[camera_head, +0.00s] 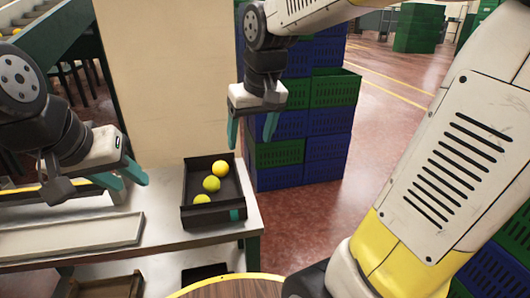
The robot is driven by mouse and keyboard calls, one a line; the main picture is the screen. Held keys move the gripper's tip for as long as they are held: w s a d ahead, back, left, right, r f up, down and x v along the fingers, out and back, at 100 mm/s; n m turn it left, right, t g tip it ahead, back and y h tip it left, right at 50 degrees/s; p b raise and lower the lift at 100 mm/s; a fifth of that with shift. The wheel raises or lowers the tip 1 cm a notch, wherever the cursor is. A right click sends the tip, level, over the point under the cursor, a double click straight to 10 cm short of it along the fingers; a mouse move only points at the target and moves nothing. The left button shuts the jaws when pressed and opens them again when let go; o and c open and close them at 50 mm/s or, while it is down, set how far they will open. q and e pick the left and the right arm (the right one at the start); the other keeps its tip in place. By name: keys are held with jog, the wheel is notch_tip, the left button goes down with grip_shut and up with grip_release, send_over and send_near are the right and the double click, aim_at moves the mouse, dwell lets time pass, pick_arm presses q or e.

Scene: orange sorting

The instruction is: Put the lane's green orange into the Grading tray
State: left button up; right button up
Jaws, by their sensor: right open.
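A black tray or lane (187,185) on the metal table holds three round fruits in a row. The far one is a yellow orange (220,168), the middle one a greener orange (211,184), and the near one a yellow-green orange (202,199). A shallow pale tray (70,238) lies left of it; no label shows which is the Grading tray. My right gripper (252,132) is open and empty, pointing down, above and right of the black tray's far end. My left gripper (134,184) is open and empty, left of the black tray.
The metal table (165,235) has bare surface between the two trays. Stacked blue and green crates (307,150) stand behind on the right. A cream panel (160,80) rises behind the table. A round wooden top (230,290) shows at the bottom edge.

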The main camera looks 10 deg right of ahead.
jog(key=s+d+m+t+y, duration=0.1)
jog(key=s+d+m+t, duration=0.1)
jog(key=s, duration=0.8)
jog(key=shift+s+d+f+t, duration=0.2)
jog(key=shift+s+d+t, duration=0.15)
jog(key=shift+d, duration=0.45)
